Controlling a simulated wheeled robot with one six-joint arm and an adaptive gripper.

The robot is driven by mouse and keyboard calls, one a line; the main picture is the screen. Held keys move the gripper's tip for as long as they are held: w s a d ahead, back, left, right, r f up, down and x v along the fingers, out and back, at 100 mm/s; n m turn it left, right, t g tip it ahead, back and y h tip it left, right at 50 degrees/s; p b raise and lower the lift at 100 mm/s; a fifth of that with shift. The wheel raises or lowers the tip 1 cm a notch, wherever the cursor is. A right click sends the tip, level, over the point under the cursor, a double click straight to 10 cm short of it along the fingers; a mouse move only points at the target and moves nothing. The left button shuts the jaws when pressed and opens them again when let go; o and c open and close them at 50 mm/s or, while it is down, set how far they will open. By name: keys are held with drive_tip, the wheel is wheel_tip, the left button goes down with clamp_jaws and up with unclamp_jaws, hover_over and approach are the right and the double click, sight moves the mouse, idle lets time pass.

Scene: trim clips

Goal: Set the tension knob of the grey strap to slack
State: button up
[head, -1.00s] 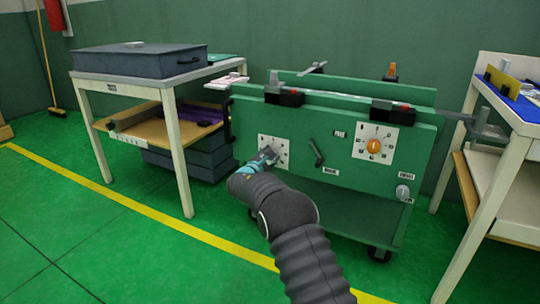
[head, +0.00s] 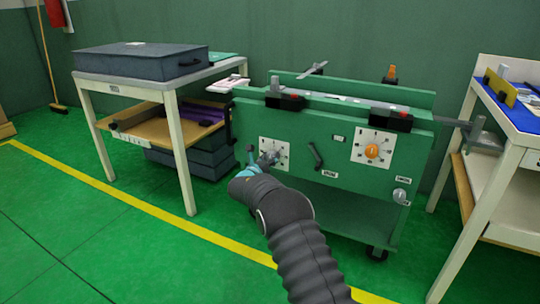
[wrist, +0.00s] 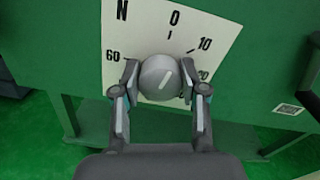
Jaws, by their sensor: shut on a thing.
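The plate shows "0", "10", "20" and "60" around the knob. My gripper (wrist: 160,82) is shut on the knob, one finger on each side. In the head view my gripper (head: 266,158) is at the left dial plate (head: 284,146) on the green cart (head: 350,193) and hides the knob. I cannot make out a grey strap or a "slack" mark.
An orange knob (head: 372,151) on another white dial, a dark lever (head: 316,156) and a small grey knob (head: 399,195) are right of my gripper on the cart. Tables stand left (head: 180,150) and right (head: 505,190). The floor in front is clear.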

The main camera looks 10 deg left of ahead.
drive_tip(key=shift+n+p, duration=0.45)
drive_tip(key=shift+n, duration=0.55)
drive_tip(key=o, duration=1.1)
drive_tip(key=shift+d, duration=0.1)
drive_tip(key=shift+o, duration=0.2)
drive_tip(key=shift+s+a, duration=0.3)
drive_tip(key=shift+s, duration=0.15)
drive_tip(key=v, duration=1.1)
drive_tip(key=shift+d, duration=0.1)
